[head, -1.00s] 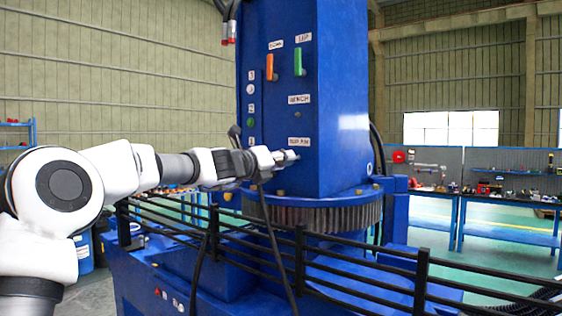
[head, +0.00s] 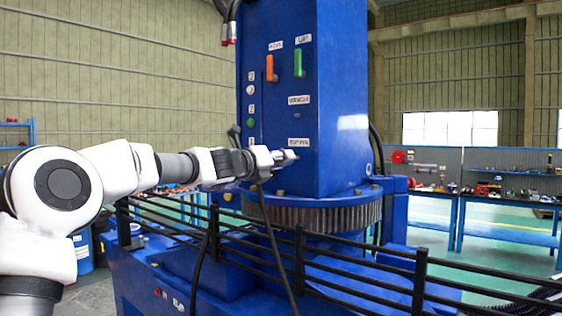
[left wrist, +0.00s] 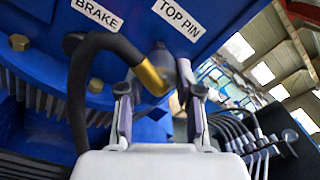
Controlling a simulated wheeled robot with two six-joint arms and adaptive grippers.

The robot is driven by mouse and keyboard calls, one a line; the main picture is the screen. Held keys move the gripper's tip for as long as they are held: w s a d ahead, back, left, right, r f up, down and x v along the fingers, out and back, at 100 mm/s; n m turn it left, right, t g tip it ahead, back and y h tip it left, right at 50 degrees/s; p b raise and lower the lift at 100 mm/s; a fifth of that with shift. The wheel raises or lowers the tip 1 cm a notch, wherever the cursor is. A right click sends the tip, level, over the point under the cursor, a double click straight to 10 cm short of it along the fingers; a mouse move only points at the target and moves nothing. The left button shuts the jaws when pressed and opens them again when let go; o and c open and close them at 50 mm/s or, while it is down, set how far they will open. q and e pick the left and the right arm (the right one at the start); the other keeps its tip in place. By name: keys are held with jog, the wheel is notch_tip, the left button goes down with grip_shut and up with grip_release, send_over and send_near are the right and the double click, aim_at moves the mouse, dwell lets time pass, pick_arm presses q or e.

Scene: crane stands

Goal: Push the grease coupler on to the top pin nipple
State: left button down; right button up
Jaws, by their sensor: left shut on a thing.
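My left gripper (head: 284,157) is at the blue column's face, just below the TOP PIN label (head: 299,142). In the left wrist view, its two fingers (left wrist: 159,98) are shut on the grease coupler (left wrist: 152,76), which has a brass-coloured collar and a grey body. A black hose (left wrist: 78,95) bends away from the collar to the left. The coupler's far end points at the panel under the TOP PIN label (left wrist: 178,18). The top pin nipple is hidden behind the coupler, so I cannot tell whether they touch. My right gripper is not in view.
A BRAKE label (left wrist: 92,13) is left of the coupler. Orange (head: 270,68) and green (head: 298,64) levers are higher on the column. A black railing (head: 300,260) runs in front, below my left arm, and the hose (head: 272,240) hangs past it. Workbenches (head: 510,197) stand far right.

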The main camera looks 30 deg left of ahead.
pick_arm(q)
jog(key=shift+w+p, duration=0.45)
jog(key=shift+w, duration=0.5)
jog(key=c, duration=0.7)
grip_release()
jog(key=shift+s+f+b, duration=0.1)
jog(key=shift+s+b, duration=0.3)
jog(key=shift+s, duration=0.25)
jog(key=s+b, duration=0.1)
jog(key=s, duration=0.2)
jog(key=shift+s+a, duration=0.15)
jog(key=shift+s, duration=0.25)
jog(key=shift+w, duration=0.1)
notch_tip(320, 180, up, 10)
jog(key=shift+r, duration=0.1)
